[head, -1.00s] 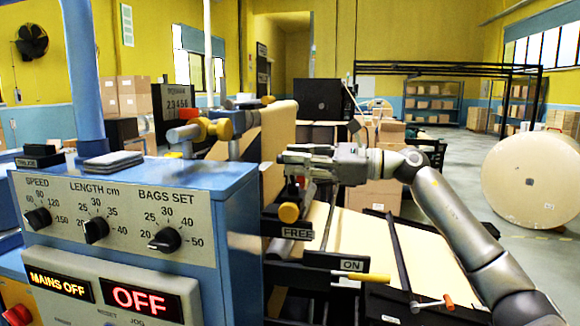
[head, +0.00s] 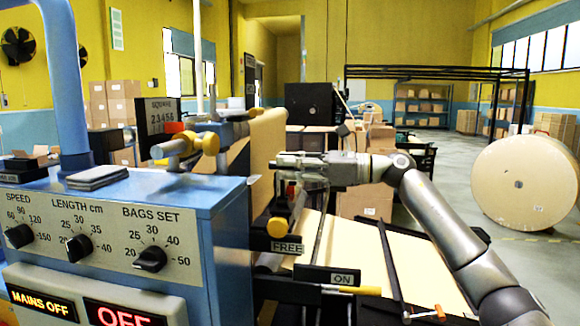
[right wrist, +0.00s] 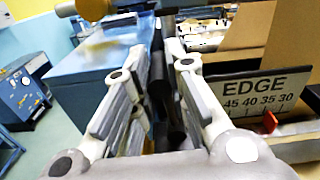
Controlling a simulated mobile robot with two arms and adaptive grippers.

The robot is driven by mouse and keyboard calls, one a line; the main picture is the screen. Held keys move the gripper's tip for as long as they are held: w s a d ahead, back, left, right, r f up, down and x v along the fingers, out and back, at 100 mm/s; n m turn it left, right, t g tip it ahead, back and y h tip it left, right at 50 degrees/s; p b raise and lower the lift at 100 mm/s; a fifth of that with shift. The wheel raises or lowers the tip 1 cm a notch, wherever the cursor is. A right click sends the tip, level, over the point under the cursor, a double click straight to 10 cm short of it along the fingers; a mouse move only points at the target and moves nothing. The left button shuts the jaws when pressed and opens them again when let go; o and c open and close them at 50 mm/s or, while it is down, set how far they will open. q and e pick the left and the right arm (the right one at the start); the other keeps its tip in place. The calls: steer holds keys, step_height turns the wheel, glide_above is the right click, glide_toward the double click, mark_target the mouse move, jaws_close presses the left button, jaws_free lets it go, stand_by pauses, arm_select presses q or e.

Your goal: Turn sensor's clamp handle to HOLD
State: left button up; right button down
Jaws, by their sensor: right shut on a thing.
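My right gripper (head: 280,161) comes in from the right in the head view, above the FREE label (head: 286,247) and a yellow knob (head: 280,229). The right wrist view shows its fingers (right wrist: 166,45) closed about a dark, narrow piece (right wrist: 157,78). I take this for the sensor's clamp handle, but the fingers hide most of it. No HOLD marking is readable. My left gripper is not in view.
A blue control cabinet (head: 226,225) with dials stands at the left. The ON label (head: 341,279) and a yellow-tipped lever (head: 360,290) sit below my arm. An EDGE scale (right wrist: 260,95) with a red pointer is beside the gripper. A large paper roll (head: 525,180) stands at right.

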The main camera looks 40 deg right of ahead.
steer(key=shift+w+d+r, duration=0.2)
steer(key=shift+w+d, duration=0.05)
steer(key=shift+d, duration=0.2)
stand_by(0.3)
steer(key=c, duration=1.4)
jaws_free()
steer(key=shift+o, duration=0.2)
steer(key=shift+w+d+f, duration=0.1)
steer(key=shift+w+f, duration=0.05)
steer(key=shift+s, duration=0.2)
steer(key=shift+s+f, duration=0.1)
steer(key=shift+s, duration=0.05)
steer(key=v, duration=1.1)
steer(key=shift+d, duration=0.3)
steer(key=shift+s, duration=0.1)
